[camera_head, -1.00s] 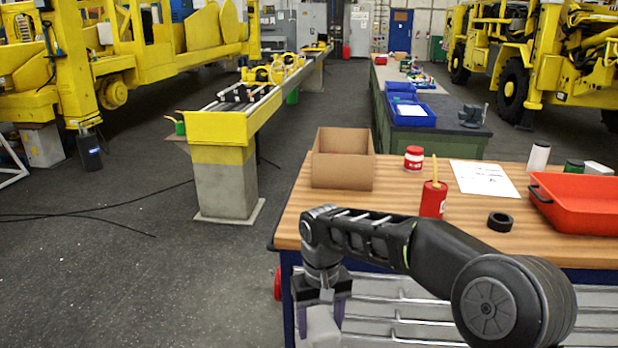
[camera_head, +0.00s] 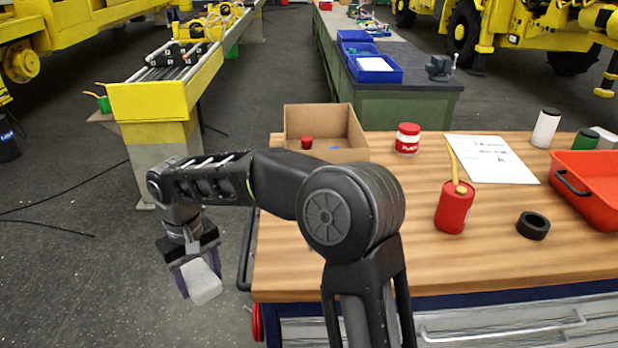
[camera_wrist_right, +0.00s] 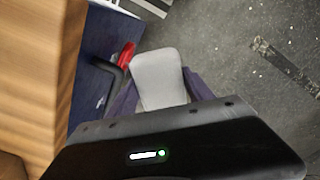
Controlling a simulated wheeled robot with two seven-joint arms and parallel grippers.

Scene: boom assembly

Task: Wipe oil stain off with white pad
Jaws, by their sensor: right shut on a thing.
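The white pad (camera_head: 203,282) is held between the fingers of my right gripper (camera_head: 197,275). The gripper hangs over the floor, left of the workbench's left edge. In the right wrist view, the pad (camera_wrist_right: 159,80) sits between the two purple fingers of the gripper (camera_wrist_right: 162,92), with floor beyond it. The pad touches nothing else that I can see. I cannot make out an oil stain for certain; a dark streak (camera_wrist_right: 285,66) shows on the floor in the right wrist view. My left gripper is not in view.
The wooden workbench (camera_head: 400,262) is on the right. On it are an open cardboard box (camera_head: 345,155), a red oil can (camera_head: 454,208), a red-and-white tin (camera_head: 407,138), a paper sheet (camera_head: 490,158), a black ring (camera_head: 533,226) and a red tray (camera_head: 590,180). A yellow beam (camera_head: 150,103) stands at left.

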